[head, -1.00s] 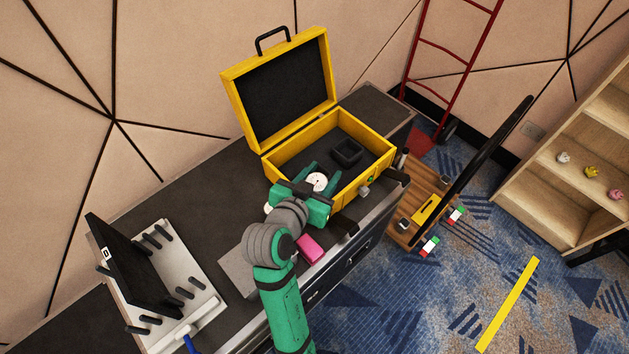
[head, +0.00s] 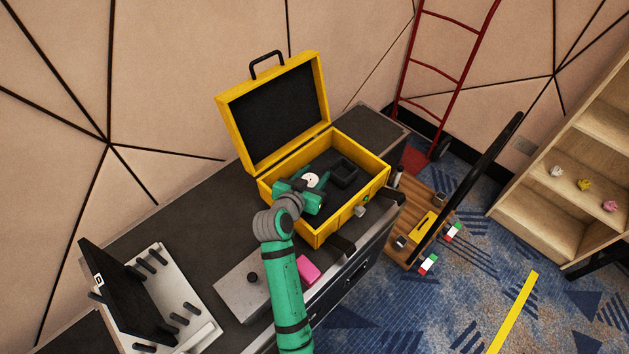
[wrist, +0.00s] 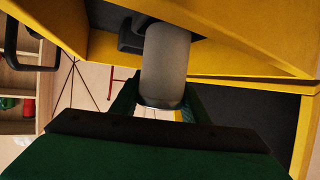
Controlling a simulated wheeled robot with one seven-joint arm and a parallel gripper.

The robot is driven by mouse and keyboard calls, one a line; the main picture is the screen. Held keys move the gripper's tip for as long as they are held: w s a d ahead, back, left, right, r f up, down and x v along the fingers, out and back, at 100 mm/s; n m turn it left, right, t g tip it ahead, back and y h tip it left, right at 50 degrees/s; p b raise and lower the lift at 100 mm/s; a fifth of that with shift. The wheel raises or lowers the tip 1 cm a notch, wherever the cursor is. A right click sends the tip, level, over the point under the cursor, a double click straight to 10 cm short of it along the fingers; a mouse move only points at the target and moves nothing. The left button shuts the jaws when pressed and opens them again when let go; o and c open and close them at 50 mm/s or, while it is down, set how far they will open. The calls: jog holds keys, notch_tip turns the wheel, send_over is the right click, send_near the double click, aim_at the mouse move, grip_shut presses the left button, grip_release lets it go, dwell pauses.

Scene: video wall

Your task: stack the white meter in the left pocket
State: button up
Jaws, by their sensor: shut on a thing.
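My gripper (head: 310,187) is shut on the white meter (head: 312,179), a round pale disc from above. In the wrist view the meter (wrist: 167,62) shows as a pale, rounded body between the fingertips. The open yellow case (head: 352,211) stands on the dark counter with its lid (head: 272,112) raised. My gripper reaches over its front wall, with the meter over the left part of the inside. A black square-rimmed pocket (head: 344,172) shows right of the meter. The left pocket is hidden by my gripper and the meter; whether the meter touches the floor I cannot tell.
A white pegged rack (head: 178,312) stands at the left. A wooden cart (head: 412,240) is right of the counter. The counter left of the case is clear.

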jog(key=shift+w+f, duration=0.15)
jog(key=shift+w, duration=0.05)
jog(key=shift+w+f, duration=0.1)
jog(key=shift+f, duration=1.55)
jog(key=shift+f, duration=0.3)
jog(key=o, duration=1.2)
jog(key=shift+f, duration=0.1)
jog(key=shift+r, duration=0.5)
jog(key=v, duration=1.2)
